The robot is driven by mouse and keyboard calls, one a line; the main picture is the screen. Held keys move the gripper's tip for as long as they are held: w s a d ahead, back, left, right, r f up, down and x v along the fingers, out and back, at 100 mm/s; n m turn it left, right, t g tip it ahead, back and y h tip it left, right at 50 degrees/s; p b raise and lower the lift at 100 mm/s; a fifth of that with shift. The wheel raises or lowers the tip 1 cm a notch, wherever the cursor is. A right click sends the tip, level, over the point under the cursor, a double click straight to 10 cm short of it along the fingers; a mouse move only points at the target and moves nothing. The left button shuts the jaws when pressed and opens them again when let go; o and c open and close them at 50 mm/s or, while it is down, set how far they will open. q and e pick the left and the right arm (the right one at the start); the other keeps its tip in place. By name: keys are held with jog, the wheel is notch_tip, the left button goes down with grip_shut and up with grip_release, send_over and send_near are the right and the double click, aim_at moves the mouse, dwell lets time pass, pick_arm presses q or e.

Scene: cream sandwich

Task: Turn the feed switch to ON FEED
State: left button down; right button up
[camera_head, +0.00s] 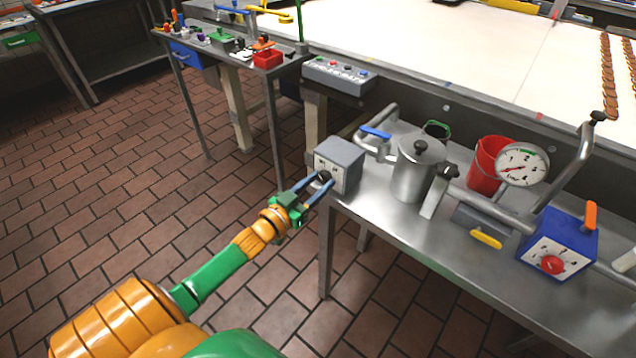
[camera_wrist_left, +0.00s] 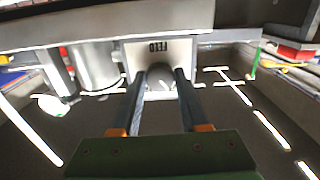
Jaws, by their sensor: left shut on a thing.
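The feed switch is a grey box (camera_head: 339,162) at the left end of the steel bench, with a light face plate and a dark knob (camera_head: 324,176). My left gripper (camera_head: 322,183) reaches it from the left, its two blue-grey fingers shut around the knob. In the left wrist view the plate (camera_wrist_left: 158,52) reads FEED, upside down, and the fingers (camera_wrist_left: 158,80) stand on either side of the knob. The knob's pointer and the setting it marks are too small and partly hidden to read. My right gripper is not in view.
The steel bench (camera_head: 385,235) also holds a metal pot (camera_head: 415,170), a red container (camera_head: 484,167), a dial gauge (camera_head: 522,164) and a blue box with a red knob (camera_head: 556,250). A grey button box (camera_head: 338,78) sits behind the switch. The tiled floor at left is clear.

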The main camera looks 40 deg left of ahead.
pick_arm(q)
jog(key=m, duration=0.7)
jog(key=shift+p, duration=0.4)
jog(key=m, duration=0.3)
jog(key=shift+a, duration=0.1)
jog(key=shift+m, duration=1.8)
jog(key=shift+c, duration=2.1)
grip_release()
